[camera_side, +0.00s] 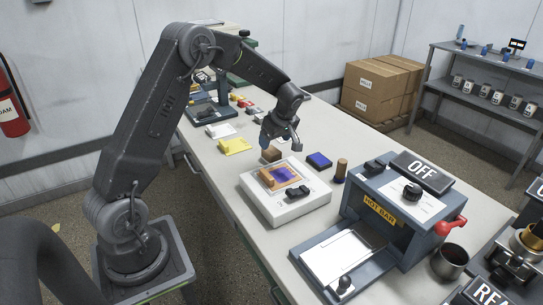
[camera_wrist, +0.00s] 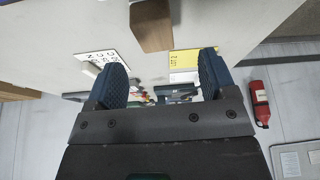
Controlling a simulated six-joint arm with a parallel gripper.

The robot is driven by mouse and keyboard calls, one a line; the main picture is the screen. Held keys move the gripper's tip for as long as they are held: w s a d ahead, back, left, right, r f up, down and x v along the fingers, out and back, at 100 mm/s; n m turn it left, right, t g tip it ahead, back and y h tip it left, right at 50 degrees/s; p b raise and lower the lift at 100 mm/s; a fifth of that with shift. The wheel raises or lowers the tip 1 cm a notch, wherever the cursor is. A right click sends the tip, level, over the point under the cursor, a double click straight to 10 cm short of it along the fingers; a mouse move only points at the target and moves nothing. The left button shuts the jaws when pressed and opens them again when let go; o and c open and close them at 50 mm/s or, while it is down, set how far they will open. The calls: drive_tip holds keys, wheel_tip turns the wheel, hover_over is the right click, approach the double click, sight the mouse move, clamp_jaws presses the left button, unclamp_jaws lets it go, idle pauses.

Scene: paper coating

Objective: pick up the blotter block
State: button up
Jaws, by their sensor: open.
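A small brown wooden block (camera_side: 272,154), which I take for the blotter block, stands on the pale bench just behind the white device. My gripper (camera_side: 280,142) hangs close above it in the side view and partly overlaps it. In the wrist view the brown block (camera_wrist: 151,25) shows at the top, beyond the fingertips and between their lines. My gripper (camera_wrist: 162,78) is open there, its two blue ridged pads wide apart with nothing between them. I cannot tell the exact gap between pads and block.
The white device (camera_side: 297,206) with purple and orange paper stands nearby. A dark blue pad (camera_side: 319,161) and a brown cylinder (camera_side: 341,170) stand to its right, beside the hot bar machine (camera_side: 400,205). A yellow sheet (camera_side: 235,146) lies left of the block.

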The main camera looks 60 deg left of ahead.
sight(272, 150)
drive_tip(key=shift+w+x, duration=0.15)
drive_tip(key=shift+x, duration=1.8)
drive_tip(key=shift+w+x, duration=0.2)
drive_tip(key=shift+x, duration=1.75)
drive_tip(key=c, duration=1)
